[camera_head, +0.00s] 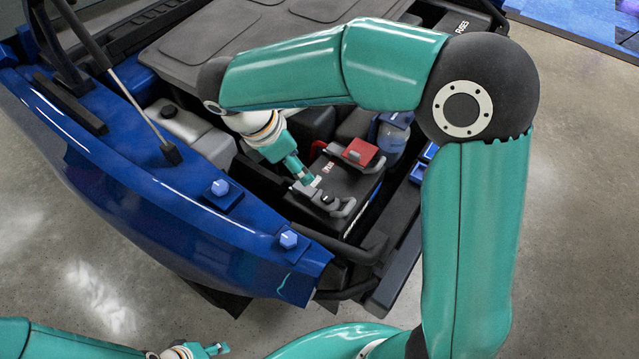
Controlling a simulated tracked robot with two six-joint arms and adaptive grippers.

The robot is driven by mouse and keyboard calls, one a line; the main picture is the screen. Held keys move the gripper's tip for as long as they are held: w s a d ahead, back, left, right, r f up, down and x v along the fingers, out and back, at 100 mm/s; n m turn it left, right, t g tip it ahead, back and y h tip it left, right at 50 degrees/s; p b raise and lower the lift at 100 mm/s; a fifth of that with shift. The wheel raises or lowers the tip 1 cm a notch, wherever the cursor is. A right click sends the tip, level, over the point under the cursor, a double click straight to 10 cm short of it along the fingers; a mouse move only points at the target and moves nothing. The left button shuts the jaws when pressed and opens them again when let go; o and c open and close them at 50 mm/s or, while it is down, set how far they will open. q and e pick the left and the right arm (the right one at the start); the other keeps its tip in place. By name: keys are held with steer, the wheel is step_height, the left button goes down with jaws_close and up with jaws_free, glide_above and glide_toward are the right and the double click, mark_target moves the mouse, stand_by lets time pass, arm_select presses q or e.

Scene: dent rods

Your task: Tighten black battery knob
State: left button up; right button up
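The black battery (347,186) sits in the open engine bay near the middle of the view. A red terminal cover (359,152) is on its far right side. A dark grey terminal clamp (342,208) is on its near edge; I cannot make out the black knob clearly, as my gripper covers that area. My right gripper (309,188) points down at the near left part of the battery top, beside the clamp. Its fingertips are too small to tell whether they are shut on the knob. My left gripper (217,349) is low at the bottom edge, away from the battery; its finger gap is unclear.
A blue body panel with two blue bolts (288,240) lies left of the battery. A prop rod (125,77) crosses the upper left. The grey floor (577,200) is clear at right.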

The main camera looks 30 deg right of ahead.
mark_target(327, 197)
steer(key=b+x, duration=0.1)
steer(key=x, duration=1.5)
steer(key=shift+f, duration=0.2)
